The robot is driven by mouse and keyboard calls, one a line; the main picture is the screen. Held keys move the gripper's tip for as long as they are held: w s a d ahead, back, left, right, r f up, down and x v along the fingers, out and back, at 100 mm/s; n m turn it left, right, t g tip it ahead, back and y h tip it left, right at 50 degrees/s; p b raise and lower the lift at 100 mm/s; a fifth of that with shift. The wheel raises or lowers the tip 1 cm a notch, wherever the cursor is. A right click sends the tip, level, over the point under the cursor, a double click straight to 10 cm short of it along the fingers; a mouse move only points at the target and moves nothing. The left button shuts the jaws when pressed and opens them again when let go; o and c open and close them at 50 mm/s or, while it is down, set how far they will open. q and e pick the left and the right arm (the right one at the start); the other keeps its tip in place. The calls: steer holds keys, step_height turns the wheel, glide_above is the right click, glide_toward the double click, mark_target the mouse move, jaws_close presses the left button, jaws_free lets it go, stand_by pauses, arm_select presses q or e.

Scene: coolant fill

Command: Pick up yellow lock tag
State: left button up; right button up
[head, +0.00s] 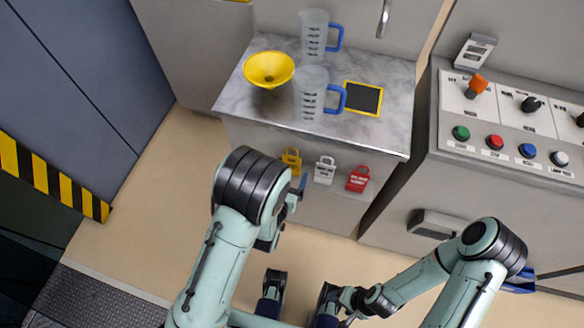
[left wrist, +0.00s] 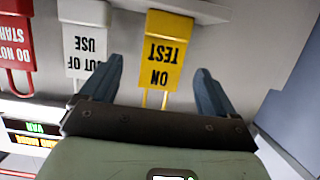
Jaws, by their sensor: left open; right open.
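The yellow lock tag (head: 291,161), marked "ON TEST", hangs by its shackle on the front of the marble-topped cabinet, left of a white tag and a red tag. In the left wrist view the yellow tag (left wrist: 162,53) appears upside down, ahead of and between the two spread blue fingers. My left gripper (left wrist: 158,70) is open and holds nothing. In the head view my left arm's joint hides most of that gripper; a blue finger shows just below the tag. My right gripper (head: 521,281) is open, far from the tags, at the lower right.
The white tag (head: 325,170) and red tag (head: 358,179) hang close beside the yellow one. Above them, the marble top (head: 240,98) carries a yellow funnel (head: 268,69) and two clear jugs. A control panel (head: 520,125) stands to the right. Floor is clear at left.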

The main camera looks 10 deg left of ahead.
mark_target(291, 164)
arm_select(q)
steer(key=shift+a+x, duration=0.2)
steer(key=shift+x, duration=2.55)
steer(key=shift+r, duration=0.1)
steer(key=c, duration=1)
